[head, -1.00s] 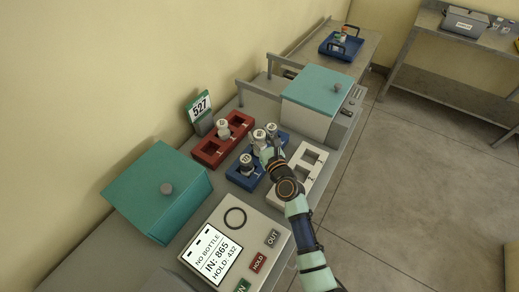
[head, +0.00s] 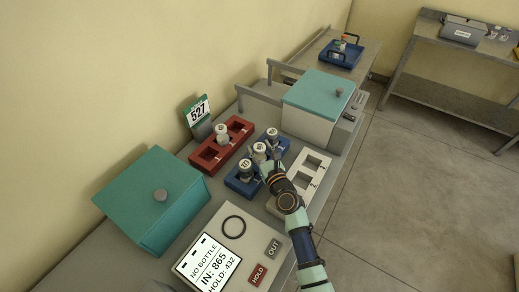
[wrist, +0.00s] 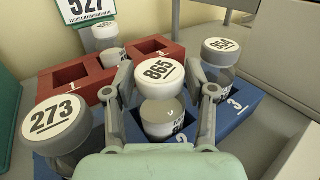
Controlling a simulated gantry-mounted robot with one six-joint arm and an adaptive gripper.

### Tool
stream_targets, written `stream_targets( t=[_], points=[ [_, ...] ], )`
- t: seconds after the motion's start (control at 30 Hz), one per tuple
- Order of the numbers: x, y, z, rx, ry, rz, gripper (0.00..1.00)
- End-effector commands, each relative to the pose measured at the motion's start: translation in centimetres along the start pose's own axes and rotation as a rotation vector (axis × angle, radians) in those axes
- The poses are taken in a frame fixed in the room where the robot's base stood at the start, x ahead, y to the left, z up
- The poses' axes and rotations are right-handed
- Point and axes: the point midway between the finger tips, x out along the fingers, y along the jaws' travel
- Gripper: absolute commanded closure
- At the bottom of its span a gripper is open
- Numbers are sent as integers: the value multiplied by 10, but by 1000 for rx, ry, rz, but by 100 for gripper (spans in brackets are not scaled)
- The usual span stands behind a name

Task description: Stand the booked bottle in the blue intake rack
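The bottle 865 (wrist: 161,80) has a white cap and stands upright in the middle slot, marked 2, of the blue rack (head: 231,184). In the head view it is the middle bottle (head: 259,149). My gripper (wrist: 160,82) is around it, one finger on each side, with narrow gaps between fingers and cap, so it looks open. The gripper (head: 265,162) also shows in the head view. Bottle 273 (wrist: 55,125) stands in the rack's near slot. Another bottle (wrist: 220,58), its number hard to read, stands in slot 3. The display (head: 204,262) reads NO BOTTLE, IN: 865, HOLD: 432.
A red rack (head: 207,162) with one bottle (head: 222,134) stands behind, beside a 527 sign (head: 199,112). An empty-looking white rack (head: 311,163) lies to the right.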

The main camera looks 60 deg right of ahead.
Motion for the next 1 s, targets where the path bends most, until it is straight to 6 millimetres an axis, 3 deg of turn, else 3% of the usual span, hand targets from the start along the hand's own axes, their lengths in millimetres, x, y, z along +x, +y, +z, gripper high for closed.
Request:
stream_targets(
  t=[0.17,0.4,0.6,1.0],
  points=[
    [-13,0,4,1,2,-1,45],
    [-73,0,4,0,3,-2,45],
    [-110,0,2,1,2,-1,45],
    [-120,0,3,-1,0,0,45]
  ],
)
